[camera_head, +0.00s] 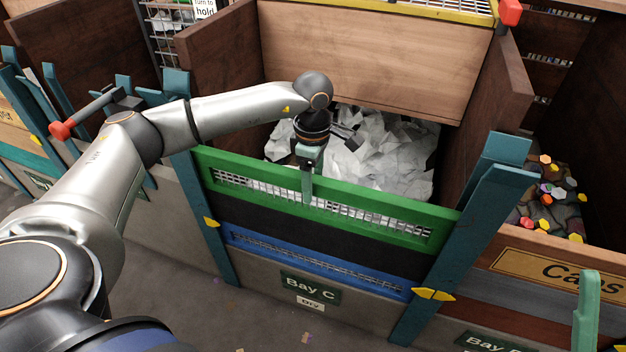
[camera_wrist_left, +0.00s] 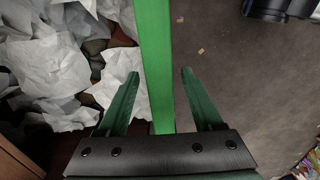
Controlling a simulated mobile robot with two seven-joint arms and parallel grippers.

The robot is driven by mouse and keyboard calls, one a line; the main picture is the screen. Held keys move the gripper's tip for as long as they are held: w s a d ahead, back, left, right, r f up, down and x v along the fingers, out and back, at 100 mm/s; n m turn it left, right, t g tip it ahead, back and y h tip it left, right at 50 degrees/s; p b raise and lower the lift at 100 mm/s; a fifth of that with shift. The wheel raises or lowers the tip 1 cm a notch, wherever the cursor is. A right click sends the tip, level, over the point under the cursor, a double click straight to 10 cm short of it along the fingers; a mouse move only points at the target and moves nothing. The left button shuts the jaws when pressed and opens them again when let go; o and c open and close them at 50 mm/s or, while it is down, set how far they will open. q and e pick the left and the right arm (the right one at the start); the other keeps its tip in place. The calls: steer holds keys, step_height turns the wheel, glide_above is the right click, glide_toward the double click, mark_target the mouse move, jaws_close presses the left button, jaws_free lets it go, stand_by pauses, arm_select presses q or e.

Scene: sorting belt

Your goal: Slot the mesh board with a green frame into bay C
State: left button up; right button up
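The green-framed mesh board (camera_head: 390,233) stands on edge across the front of bay C, between two teal posts. It sits directly above a black board (camera_head: 300,226), with no clear gap visible between them. My left gripper (camera_head: 307,185) is over the middle of its top edge. In the left wrist view the fingers (camera_wrist_left: 160,75) are spread either side of the green top bar (camera_wrist_left: 155,40), with a gap visible beside it. A pale green upright piece (camera_head: 587,312) at the lower right looks like part of my right gripper; its opening is hidden.
Below the black board is a blue-framed mesh board (camera_head: 320,263), above the Bay C sign (camera_head: 310,287). White crumpled scrap (camera_head: 385,160) fills the bay behind. Teal posts (camera_head: 470,220) flank it. A Caps bay (camera_head: 560,270) is at right. The floor in front is mostly clear.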

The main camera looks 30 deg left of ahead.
arm_select(q)
steer(key=shift+f, duration=0.1)
step_height(320, 180, up, 7)
steer(key=shift+r+p, duration=0.1)
steer(key=shift+p, duration=0.95)
steer(key=shift+r+p, duration=0.6)
steer(key=shift+r, duration=2.15)
arm_select(e)
steer(key=w+d+f+m+h, duration=0.1)
steer(key=w+f+m+h, duration=0.4)
steer(key=f+h, duration=0.1)
steer(key=shift+w+g+h, duration=0.15)
steer(key=shift+g+h, duration=0.25)
steer(key=shift+r, duration=0.1)
